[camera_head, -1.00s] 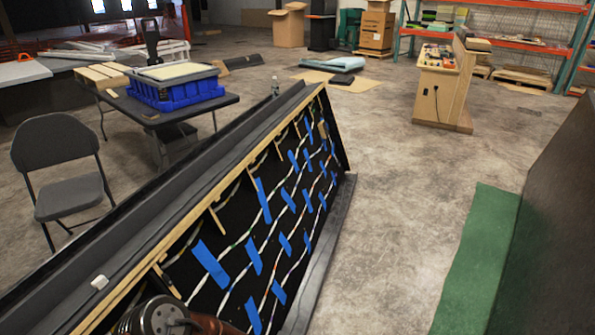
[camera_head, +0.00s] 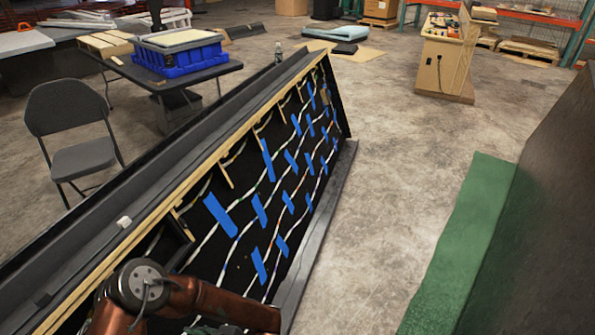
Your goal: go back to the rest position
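The long LED console (camera_head: 190,210) runs from the lower left to the upper middle of the head view. Its slanted black panel (camera_head: 239,199) carries strings of lights held by several blue tape strips, with wooden ribs along the upper edge. One of my arms, reddish-brown with a grey joint, rises at the bottom left in front of the console's near end. It hides part of the panel there. Its gripper is not visible. My other arm is not visible either.
A black folding chair (camera_head: 72,130) and a dark table (camera_head: 128,68) with a blue crate (camera_head: 182,66) stand left of the console. A green mat (camera_head: 462,245) lies along a dark wall at right. Open concrete floor (camera_head: 390,165) lies between. A wooden workbench (camera_head: 445,65) stands behind.

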